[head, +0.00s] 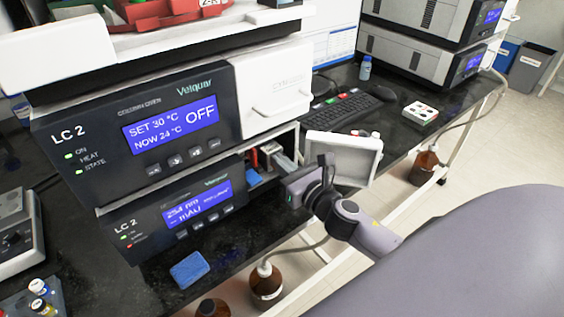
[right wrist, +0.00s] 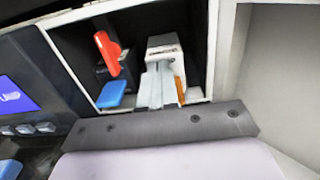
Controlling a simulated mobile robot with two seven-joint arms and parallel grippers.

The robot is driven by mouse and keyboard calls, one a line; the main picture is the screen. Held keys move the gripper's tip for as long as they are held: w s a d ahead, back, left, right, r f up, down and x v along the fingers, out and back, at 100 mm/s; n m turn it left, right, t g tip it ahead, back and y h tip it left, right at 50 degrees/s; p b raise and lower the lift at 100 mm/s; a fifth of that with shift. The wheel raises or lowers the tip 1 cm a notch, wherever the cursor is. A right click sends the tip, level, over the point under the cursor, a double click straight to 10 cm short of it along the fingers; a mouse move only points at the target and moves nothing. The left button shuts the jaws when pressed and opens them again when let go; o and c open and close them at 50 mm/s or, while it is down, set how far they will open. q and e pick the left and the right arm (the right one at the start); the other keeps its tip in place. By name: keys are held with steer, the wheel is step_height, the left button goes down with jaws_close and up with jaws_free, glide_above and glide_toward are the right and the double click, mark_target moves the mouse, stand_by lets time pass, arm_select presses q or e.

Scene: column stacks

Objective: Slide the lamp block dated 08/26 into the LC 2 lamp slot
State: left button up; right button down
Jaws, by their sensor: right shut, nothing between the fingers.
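The LC 2 lamp bay (head: 262,180) is the open compartment at the right end of the lower LC 2 unit. My right gripper (head: 288,181) is shut and empty, just outside the bay. My left gripper is out of view.
The open white door (head: 343,160) stands close to the right of my right gripper. A blue sponge (head: 189,269) lies on the bench in front of the LC 2 unit. Brown bottles (head: 266,284) stand below the bench edge. A keyboard (head: 350,110) lies behind the door.

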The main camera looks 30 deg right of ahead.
steer(key=shift+w, duration=0.85)
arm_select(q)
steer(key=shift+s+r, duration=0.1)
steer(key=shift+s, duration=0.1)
